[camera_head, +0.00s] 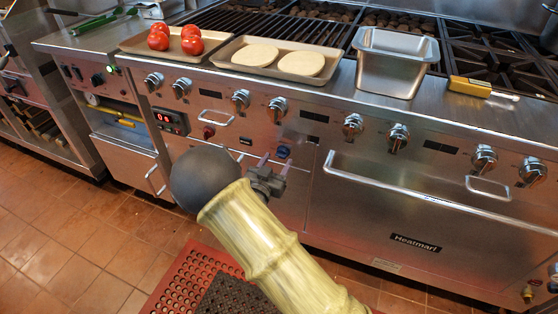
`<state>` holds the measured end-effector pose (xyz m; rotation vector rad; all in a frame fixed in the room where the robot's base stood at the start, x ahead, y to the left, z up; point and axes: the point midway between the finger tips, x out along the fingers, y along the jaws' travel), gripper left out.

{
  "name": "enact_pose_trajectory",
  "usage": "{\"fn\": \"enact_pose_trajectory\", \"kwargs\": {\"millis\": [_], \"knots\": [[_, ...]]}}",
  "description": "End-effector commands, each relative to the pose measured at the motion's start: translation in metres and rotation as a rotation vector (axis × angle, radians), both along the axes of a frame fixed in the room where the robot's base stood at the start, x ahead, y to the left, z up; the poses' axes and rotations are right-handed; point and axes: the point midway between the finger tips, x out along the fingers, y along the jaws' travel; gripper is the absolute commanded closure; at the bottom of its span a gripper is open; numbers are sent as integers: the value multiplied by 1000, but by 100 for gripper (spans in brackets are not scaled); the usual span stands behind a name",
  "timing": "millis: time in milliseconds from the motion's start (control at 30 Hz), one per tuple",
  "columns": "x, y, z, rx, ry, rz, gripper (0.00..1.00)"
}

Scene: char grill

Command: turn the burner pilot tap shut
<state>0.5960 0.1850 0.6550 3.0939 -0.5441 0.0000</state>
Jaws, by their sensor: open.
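A small blue knob (283,152) sits on the steel front panel of the range (330,125), below the row of large control knobs. A small red knob (208,132) sits further left on the same panel. No label shows which of these is the burner pilot tap. My gripper (277,161) is open in front of the panel, its two purplish fingers pointing at the panel close to the blue knob. I cannot tell whether they touch it. My arm hides the panel below and left of the gripper.
An oven handle (440,190) juts out at the right. Above, the ledge holds a tray of tomatoes (126,46), a tray of patties (219,61), a steel pan (393,68) and a yellow-handled scraper (469,87). A red mat (172,291) lies on the tiled floor.

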Motion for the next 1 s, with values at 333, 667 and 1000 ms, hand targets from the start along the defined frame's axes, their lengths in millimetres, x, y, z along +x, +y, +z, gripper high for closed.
{"fn": "enact_pose_trajectory", "kwargs": {"millis": [333, 667, 1000], "knots": [[24, -8, 0, 0, -1, 0, 46], [23, -8, 0, 0, 0, 0, 77], [23, -8, 0, 14, -5, 0, 89]]}}
